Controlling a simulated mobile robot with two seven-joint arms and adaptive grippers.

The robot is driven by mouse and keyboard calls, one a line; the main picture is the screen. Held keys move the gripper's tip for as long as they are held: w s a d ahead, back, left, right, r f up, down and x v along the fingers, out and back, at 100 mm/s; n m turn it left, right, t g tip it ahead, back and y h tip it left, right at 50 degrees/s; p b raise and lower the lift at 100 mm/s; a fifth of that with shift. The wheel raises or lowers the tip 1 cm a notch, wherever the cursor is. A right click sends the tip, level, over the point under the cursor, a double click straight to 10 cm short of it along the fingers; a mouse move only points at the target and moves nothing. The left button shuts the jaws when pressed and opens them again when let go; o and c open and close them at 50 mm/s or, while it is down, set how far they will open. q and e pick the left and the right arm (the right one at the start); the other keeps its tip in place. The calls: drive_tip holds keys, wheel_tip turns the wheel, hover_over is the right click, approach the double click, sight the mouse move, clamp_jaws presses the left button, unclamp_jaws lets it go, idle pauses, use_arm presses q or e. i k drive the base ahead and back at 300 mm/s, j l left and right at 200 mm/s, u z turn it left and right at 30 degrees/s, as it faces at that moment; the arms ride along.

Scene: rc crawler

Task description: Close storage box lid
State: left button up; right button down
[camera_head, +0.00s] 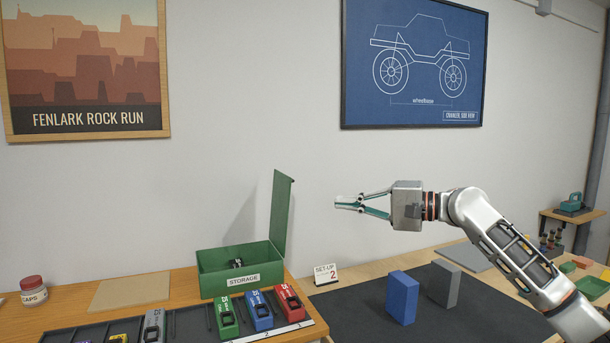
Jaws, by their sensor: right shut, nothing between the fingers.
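The green storage box (214,284) stands on the wooden bench, with a "STORAGE" label on its front. Its lid (281,212) is open and stands nearly upright at the box's right side. A small dark item (236,262) lies inside the box. My right gripper (338,202) is shut and empty, in the air to the right of the lid, apart from it, with its fingers pointing left toward the lid. My left gripper is not in view.
Several coloured battery-like packs, with a red one (289,301) nearest the box's right, sit in a row in front. A blue block (402,297) and a grey block (444,284) stand on the dark mat. A "SET-UP 2" card (325,274) stands right of the box. A jar (33,291) is at left.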

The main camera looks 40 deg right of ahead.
sight(281, 182)
drive_tip(key=i+l, duration=0.65)
drive_tip(key=l, duration=0.2)
